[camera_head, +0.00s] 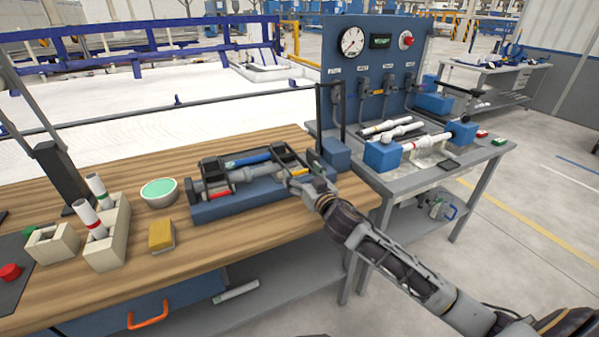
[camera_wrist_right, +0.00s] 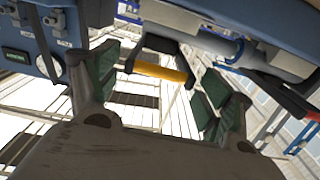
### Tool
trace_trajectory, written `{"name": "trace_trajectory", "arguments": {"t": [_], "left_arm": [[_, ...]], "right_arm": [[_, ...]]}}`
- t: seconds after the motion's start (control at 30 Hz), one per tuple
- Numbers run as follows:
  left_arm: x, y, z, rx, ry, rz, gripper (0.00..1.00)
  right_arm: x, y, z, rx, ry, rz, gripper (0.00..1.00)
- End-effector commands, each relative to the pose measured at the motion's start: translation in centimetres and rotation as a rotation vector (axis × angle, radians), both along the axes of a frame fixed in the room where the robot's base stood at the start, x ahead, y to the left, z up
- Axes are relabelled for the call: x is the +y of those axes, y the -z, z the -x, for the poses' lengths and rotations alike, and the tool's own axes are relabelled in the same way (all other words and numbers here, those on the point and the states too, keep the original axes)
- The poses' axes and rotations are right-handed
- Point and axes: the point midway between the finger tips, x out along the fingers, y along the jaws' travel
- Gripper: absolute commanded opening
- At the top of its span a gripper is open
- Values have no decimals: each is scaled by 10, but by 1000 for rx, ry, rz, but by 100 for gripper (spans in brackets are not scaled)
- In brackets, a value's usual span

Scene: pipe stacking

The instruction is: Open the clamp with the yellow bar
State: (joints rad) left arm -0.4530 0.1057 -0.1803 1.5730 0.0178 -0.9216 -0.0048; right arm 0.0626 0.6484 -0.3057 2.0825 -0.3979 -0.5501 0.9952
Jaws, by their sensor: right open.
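A blue clamp fixture (camera_head: 250,198) lies on the wooden bench, with grey pipe parts, a blue bar (camera_head: 248,159) and a red bar (camera_head: 218,195) on it. My right gripper (camera_head: 296,180) is at its right end. In the right wrist view, the open right gripper (camera_wrist_right: 165,75) has its green-padded fingers on either side of the yellow bar (camera_wrist_right: 160,71). The bar runs across the gap on a dark bracket; I cannot tell whether a finger touches it. In the head view the gripper hides most of that end. My left gripper is not in view.
A green-topped bowl (camera_head: 159,191), a yellow block (camera_head: 161,236) and a beige holder (camera_head: 107,243) with pipes stand left on the bench. A grey test bench (camera_head: 447,165) with a gauge panel (camera_head: 375,50) is at right. The bench front is mostly clear.

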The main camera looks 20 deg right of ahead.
Motion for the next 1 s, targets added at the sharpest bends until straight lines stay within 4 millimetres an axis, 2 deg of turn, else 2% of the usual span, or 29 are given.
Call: {"name": "trace_trajectory", "arguments": {"t": [0.3,0.73,1.0], "left_arm": [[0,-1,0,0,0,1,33],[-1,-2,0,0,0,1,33],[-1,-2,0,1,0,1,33]], "right_arm": [[1,0,-16,0,0,-1,80],[1,0,-19,-1,0,0,80],[1,0,-18,-1,0,0,47]]}}
